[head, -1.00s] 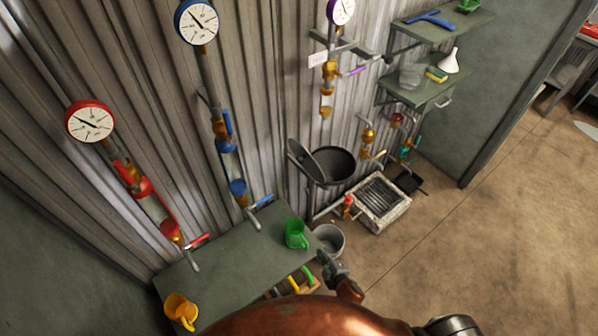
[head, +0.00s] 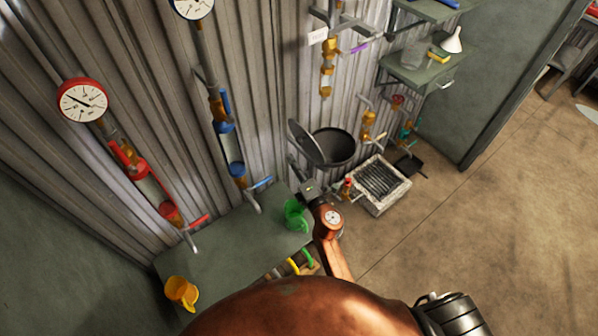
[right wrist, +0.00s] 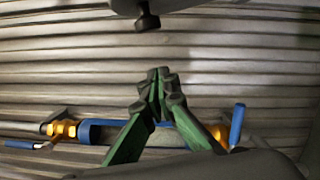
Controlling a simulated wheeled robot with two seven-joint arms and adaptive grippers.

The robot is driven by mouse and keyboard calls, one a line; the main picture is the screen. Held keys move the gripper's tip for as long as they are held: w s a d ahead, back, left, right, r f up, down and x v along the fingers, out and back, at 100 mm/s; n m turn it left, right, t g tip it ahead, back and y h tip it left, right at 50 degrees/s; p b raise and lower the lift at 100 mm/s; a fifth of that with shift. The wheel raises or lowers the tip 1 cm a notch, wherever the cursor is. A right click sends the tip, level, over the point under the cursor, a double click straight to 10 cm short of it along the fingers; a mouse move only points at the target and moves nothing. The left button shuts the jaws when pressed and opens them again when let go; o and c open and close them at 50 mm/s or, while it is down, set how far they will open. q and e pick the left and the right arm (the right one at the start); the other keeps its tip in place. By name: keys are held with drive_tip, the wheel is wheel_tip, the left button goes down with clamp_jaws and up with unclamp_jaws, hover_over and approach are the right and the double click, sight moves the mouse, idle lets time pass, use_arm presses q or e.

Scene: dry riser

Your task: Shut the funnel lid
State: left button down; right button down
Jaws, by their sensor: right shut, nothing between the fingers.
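The dark round funnel (head: 338,150) stands against the corrugated wall in the head view. Its lid (head: 305,143) is open, tilted up at the funnel's left side. My right gripper (head: 305,188) is just below and in front of the lid, apart from it as far as I can tell. In the right wrist view its green fingers (right wrist: 160,82) meet at the tips, shut and empty. A dark shape with a stub (right wrist: 146,12) crosses the top of that view; I cannot tell whether it is the lid. My left gripper is not in view.
A green bench with a green mug (head: 296,216) and a yellow mug (head: 181,292) is at lower left. A grated stone basin (head: 378,186) stands right of my gripper. A blue sight-glass pipe (head: 230,150) runs down the wall. Floor at right is clear.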

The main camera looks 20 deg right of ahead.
drive_tip(key=shift+w+d+r+p, duration=0.25)
drive_tip(key=shift+w+d, duration=0.5)
drive_tip(key=shift+d, duration=0.1)
drive_tip(key=shift+w+d+r+p, duration=0.2)
drive_tip(key=shift+w+d+r, duration=0.05)
drive_tip(key=shift+w+d, duration=0.55)
drive_tip(key=shift+s, duration=0.1)
